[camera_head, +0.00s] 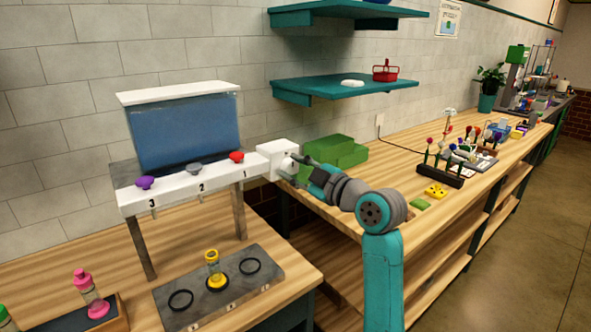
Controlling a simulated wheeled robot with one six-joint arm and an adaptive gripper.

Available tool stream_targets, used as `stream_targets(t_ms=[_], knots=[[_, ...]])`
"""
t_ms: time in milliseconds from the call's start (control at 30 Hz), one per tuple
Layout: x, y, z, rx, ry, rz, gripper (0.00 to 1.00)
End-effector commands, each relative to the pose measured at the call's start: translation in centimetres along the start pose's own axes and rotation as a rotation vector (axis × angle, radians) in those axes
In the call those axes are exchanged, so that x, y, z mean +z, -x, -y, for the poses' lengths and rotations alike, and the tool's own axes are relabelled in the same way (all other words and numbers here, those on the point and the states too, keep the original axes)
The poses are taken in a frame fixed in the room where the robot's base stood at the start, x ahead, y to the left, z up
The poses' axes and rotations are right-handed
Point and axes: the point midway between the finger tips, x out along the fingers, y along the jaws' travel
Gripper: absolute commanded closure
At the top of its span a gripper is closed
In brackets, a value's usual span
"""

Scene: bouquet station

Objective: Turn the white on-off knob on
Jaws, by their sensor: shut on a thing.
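A white box (270,150) sits at the right end of the dispenser's white front rail (205,184). My gripper (293,166) reaches in from the right to the front right side of this box. Its fingers are shut on the white on-off knob there. The knob is small and mostly hidden by the fingers, so I cannot tell how far it is turned.
The rail carries purple (145,182), grey (194,168) and red (237,157) knobs above labels 3, 2 and 1. A yellow-based bottle (213,270) stands on the dark plate (218,307) below. A green box (338,150) lies behind my gripper.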

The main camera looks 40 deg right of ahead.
Motion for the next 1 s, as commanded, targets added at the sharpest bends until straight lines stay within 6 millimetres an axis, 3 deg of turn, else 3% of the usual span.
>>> stream_targets(t_ms=[367, 1000], knots=[[0.05, -0.01, 0.05, 0.006, -0.099, -0.007, 0.97], [0.14, -0.02, 0.08, 0.047, -0.667, -0.048, 0.97]])
